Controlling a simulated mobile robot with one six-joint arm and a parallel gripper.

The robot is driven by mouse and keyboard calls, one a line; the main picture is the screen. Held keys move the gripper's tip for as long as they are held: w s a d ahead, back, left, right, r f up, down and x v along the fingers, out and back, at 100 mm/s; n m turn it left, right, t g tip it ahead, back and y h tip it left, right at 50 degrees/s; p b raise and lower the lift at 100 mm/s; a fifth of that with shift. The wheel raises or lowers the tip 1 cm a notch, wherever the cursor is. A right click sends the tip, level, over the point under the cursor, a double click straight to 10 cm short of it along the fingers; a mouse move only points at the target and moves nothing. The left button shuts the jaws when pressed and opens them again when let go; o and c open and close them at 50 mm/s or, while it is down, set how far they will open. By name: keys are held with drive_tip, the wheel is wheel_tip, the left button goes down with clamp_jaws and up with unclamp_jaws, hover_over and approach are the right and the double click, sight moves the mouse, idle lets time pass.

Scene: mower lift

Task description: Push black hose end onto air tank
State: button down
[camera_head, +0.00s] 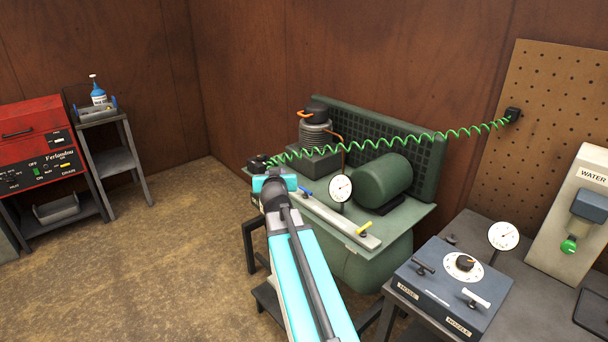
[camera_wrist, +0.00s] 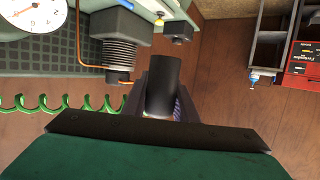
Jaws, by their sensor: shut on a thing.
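The black hose end (camera_head: 258,162) sits at the far tip of my arm, at the left end of the green coiled hose (camera_head: 400,141). In the wrist view the black hose end (camera_wrist: 163,84) is a dark cylinder between the jaws of my gripper (camera_wrist: 160,106), which is shut on it. The green air tank (camera_head: 365,258) lies under the compressor's green top plate, just right of my gripper. In the wrist view a dark fitting (camera_wrist: 176,30) on the machine's edge appears beyond the hose end. A gap seems to show between them; the exact distance is unclear.
The hose runs across the compressor to a black block (camera_head: 512,115) on the pegboard (camera_head: 560,110). A gauge (camera_head: 340,188) and a yellow lever (camera_head: 363,227) stand on the compressor. A bench with a blue box (camera_head: 450,285) is at right. The floor at left is clear.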

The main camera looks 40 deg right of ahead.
drive_tip(key=w+a+r+n+y, duration=0.1)
drive_tip(key=a+r+n+y, duration=0.1)
drive_tip(key=a, duration=0.7)
drive_tip(key=w+a+r+n+t+y, duration=0.1)
drive_tip(key=a+r+n+y, duration=0.1)
drive_tip(key=a, duration=0.7)
drive_tip(key=w+a+r+n+t+y, duration=0.1)
drive_tip(key=a+r+n+y, duration=0.1)
drive_tip(key=a, duration=0.7)
drive_tip(key=shift+w+r+n+y, duration=0.35)
drive_tip(key=shift+r+y, duration=0.25)
drive_tip(key=shift+y, duration=0.4)
